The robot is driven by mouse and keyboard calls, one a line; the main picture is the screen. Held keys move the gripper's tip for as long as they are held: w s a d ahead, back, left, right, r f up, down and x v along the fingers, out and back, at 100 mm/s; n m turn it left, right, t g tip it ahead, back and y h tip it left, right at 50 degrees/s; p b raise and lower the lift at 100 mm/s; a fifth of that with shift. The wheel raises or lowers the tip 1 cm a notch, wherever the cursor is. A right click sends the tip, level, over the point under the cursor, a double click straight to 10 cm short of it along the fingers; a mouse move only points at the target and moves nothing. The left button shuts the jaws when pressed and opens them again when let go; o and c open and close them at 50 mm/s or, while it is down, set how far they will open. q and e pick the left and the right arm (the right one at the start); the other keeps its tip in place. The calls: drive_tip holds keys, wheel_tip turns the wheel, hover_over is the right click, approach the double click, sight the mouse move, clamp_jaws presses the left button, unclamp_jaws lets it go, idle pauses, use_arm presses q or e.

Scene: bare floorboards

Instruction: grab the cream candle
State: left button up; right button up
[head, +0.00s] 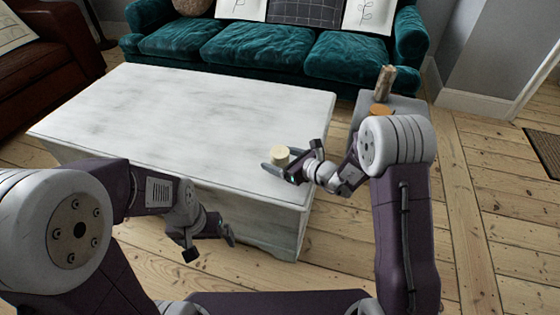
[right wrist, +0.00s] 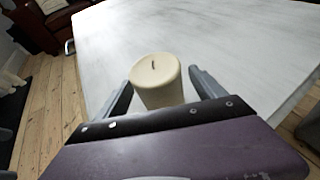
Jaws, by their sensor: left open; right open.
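The cream candle (head: 280,154) stands upright on the white table (head: 200,110), near its right front corner. In the right wrist view the candle (right wrist: 156,80) shows a dark wick and sits between the two fingers of my right gripper (right wrist: 160,95), with a gap visible on its right side. My right gripper (head: 284,167) is open around the candle at table height in the head view. My left gripper (head: 212,246) is open and empty, in front of the table's front side. The candle's lower part is hidden by the right gripper.
A teal sofa (head: 265,47) stands behind the table. A grey side table (head: 405,103) to the right bears an orange object (head: 381,109) and a brown cylinder (head: 386,80). A brown leather armchair (head: 50,45) is at the far left. Most of the tabletop is clear.

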sight(281, 150)
drive_tip(key=c, duration=1.6)
wheel_tip(281, 150, up, 5)
drive_tip(key=p, duration=0.3)
drive_tip(key=shift+w+d+r+p, duration=0.1)
drive_tip(key=shift+d+p, duration=0.05)
drive_tip(key=shift+p, duration=0.15)
drive_tip(key=shift+w+d+r+p, duration=0.85)
drive_tip(key=shift+d+r, duration=0.1)
drive_tip(key=shift+d, duration=0.75)
drive_tip(key=shift+w+d+r+p, duration=0.8)
drive_tip(key=shift+d+r+p, duration=0.15)
drive_tip(key=shift+d, duration=0.8)
drive_tip(key=shift+w+d+r+p, duration=0.85)
drive_tip(key=shift+d+r, duration=0.15)
drive_tip(key=shift+d, duration=0.7)
